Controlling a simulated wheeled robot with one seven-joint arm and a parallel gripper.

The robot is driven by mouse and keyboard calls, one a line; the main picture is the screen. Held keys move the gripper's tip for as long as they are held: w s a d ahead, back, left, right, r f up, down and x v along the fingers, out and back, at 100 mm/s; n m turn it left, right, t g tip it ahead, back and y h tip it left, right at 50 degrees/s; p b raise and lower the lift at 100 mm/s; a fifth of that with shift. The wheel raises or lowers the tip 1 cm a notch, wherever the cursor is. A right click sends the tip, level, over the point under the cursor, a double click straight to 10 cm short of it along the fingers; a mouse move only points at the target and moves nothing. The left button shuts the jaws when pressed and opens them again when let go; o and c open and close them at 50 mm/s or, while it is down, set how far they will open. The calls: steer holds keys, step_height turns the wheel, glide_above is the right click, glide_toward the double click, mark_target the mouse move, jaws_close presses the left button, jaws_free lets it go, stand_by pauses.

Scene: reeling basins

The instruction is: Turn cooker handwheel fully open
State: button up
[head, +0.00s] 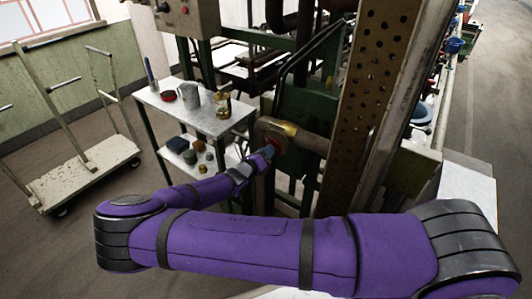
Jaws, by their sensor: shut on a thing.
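A small red handwheel (275,146) sits on the brass and grey valve fitting (284,127) of a pipe, at the middle of the head view. My purple arm reaches across the front and then back to it. My gripper (266,153) is at the handwheel, shut on it. The fingers and much of the wheel's rim are small and partly hidden, so the wheel's exact angle cannot be told.
A white-topped side table (213,122) left of the valve holds a grey jug (189,96), a red dish (168,96) and a brass item (222,105). A flat cart (82,172) stands further left. A perforated post (372,85) rises close right of the valve.

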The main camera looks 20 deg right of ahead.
steer(key=n, duration=2)
steer(key=shift+n, duration=0.3)
steer(key=o, duration=0.8)
steer(key=shift+a, duration=0.1)
